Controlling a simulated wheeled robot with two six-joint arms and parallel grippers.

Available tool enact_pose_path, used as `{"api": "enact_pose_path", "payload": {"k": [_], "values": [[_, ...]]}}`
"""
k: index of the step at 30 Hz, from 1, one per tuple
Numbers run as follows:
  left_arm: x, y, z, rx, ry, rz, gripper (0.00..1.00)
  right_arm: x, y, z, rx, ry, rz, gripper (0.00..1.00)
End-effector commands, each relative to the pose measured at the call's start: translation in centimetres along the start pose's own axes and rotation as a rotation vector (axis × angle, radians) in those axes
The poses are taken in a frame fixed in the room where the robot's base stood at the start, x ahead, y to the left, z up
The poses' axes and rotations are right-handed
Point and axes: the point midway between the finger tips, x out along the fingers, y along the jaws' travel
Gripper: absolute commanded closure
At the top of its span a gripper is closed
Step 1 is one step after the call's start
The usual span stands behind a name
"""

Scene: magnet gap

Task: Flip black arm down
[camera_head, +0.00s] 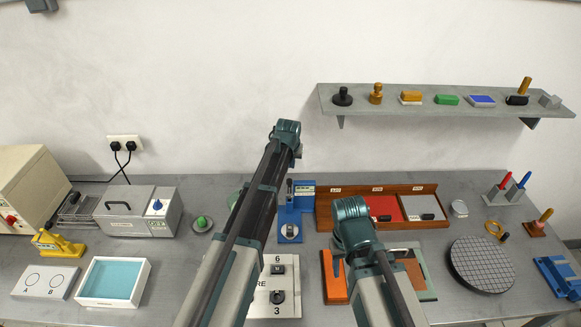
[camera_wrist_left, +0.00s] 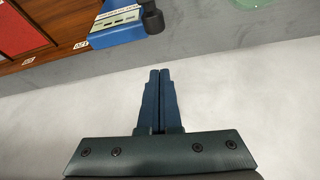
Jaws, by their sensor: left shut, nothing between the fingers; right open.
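The blue device (camera_head: 297,205) stands on the bench behind my left forearm. It has a dark upright part (camera_head: 289,188), which I take to be the black arm, and a pale label panel. In the left wrist view the blue device (camera_wrist_left: 118,25) is at the top, with a black rounded end (camera_wrist_left: 152,18) at its right edge. My left gripper (camera_wrist_left: 160,75) is shut and empty, below and apart from that black end in the picture. My right gripper (camera_head: 340,254) is open above the bench; its fingers are mostly hidden by its own wrist.
A wooden tray (camera_head: 430,194) with red and grey compartments is right of the blue device. A white panel (camera_head: 288,303) with black switches lies in front. A grey wall shelf (camera_head: 440,97) holds several small objects. A round gridded plate (camera_head: 481,264) is at the right.

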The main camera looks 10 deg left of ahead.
Motion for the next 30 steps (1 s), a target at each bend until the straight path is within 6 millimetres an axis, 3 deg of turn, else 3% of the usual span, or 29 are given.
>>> {"api": "enact_pose_path", "payload": {"k": [1, 3, 5, 10, 30], "values": [[1.5, 0.0, 0.1, 0.0, 0.0, 0.0, 1.0, 1.4, -0.1, -0.1, -0.002, 0.0, 0.0, 0.5], [2.5, 0.0, 0.1, 0.0, 0.0, 0.0, 1.0, 2.4, -0.2, -0.1, -0.004, 0.0, 0.001, 0.5], [1.1, 0.0, 1.7, 0.0, 0.0, 0.0, 1.0, 1.7, -0.2, -0.1, -0.005, 0.0, 0.001, 0.5], [0.4, 0.0, 3.6, 0.0, 0.0, 0.0, 1.0, 1.8, -0.2, -0.1, -0.005, 0.0, 0.001, 0.5], [0.0, 0.1, 4.5, 0.001, 0.049, -0.007, 1.0, 2.3, -0.2, -0.1, -0.004, 0.0, 0.001, 0.5]]}}
